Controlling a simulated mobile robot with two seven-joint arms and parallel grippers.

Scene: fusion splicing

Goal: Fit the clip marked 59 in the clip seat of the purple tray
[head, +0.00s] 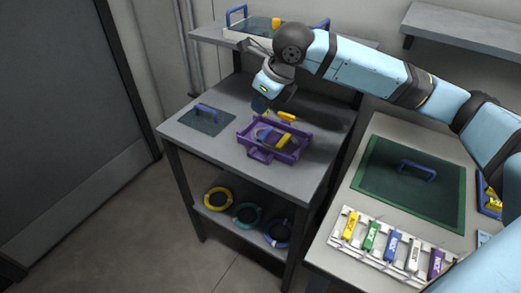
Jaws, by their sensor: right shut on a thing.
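The purple tray (247,136) sits on the grey table at centre, with a yellow piece and grey and blue parts inside. My right gripper (276,101) reaches in from the right above the tray's far side. It appears shut on a small yellow clip (287,116), which shows just below it near the tray's back edge. No number can be read on this clip, and I cannot tell whether it touches the tray. The clip seat cannot be made out. My left gripper is not in view.
A dark mat with a blue handle (206,110) lies left of the tray. Yellow, teal and blue rings (247,214) lie on the shelf below. At right, a white rack (376,251) holds several coloured clips beside a green-edged mat (395,205). A high shelf (205,36) stands behind.

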